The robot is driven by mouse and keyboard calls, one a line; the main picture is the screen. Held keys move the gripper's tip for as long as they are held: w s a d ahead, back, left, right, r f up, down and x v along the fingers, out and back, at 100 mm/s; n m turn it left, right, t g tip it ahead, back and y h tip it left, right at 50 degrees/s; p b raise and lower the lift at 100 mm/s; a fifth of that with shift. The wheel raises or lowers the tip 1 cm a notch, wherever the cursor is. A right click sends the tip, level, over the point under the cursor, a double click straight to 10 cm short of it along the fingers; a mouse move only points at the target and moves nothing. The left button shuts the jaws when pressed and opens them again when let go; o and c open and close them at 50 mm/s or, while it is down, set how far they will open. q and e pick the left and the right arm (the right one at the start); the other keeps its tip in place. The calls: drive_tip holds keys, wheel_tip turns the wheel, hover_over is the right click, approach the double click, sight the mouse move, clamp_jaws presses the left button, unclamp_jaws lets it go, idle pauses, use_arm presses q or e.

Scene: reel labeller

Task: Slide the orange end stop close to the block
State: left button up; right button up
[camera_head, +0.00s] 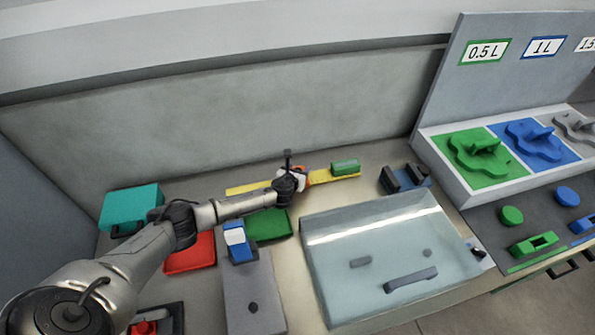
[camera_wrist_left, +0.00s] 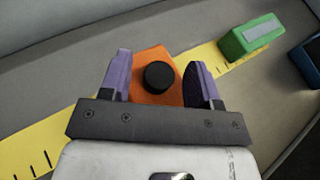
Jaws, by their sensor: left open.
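The orange end stop (camera_wrist_left: 145,66) with a black round knob (camera_wrist_left: 159,75) sits on the yellow ruler strip (camera_wrist_left: 40,138). In the left wrist view it lies between the two purple fingers of my left gripper (camera_wrist_left: 162,78), which is open around it. In the head view the end stop is mostly hidden by my left gripper (camera_head: 290,178). The green block (camera_wrist_left: 252,37) stands on the strip to the right, apart from the end stop; it also shows in the head view (camera_head: 345,167). My right gripper is not in view.
A clear-lidded tray (camera_head: 330,272) stands in front at the right. A green plate (camera_head: 268,224), a red plate (camera_head: 190,252) and a grey fixture (camera_head: 250,290) lie nearer. A dark blue and black object (camera_head: 404,178) sits right of the strip. A wall runs behind.

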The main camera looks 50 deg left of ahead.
use_arm(q)
drive_tip(key=shift+s+d+r, duration=0.2)
drive_tip(key=shift+s+r, duration=0.1)
drive_tip(key=shift+s, duration=0.2)
drive_tip(key=p+v, duration=0.2)
drive_tip(key=v, duration=0.4)
drive_tip(key=shift+s+d, duration=0.1)
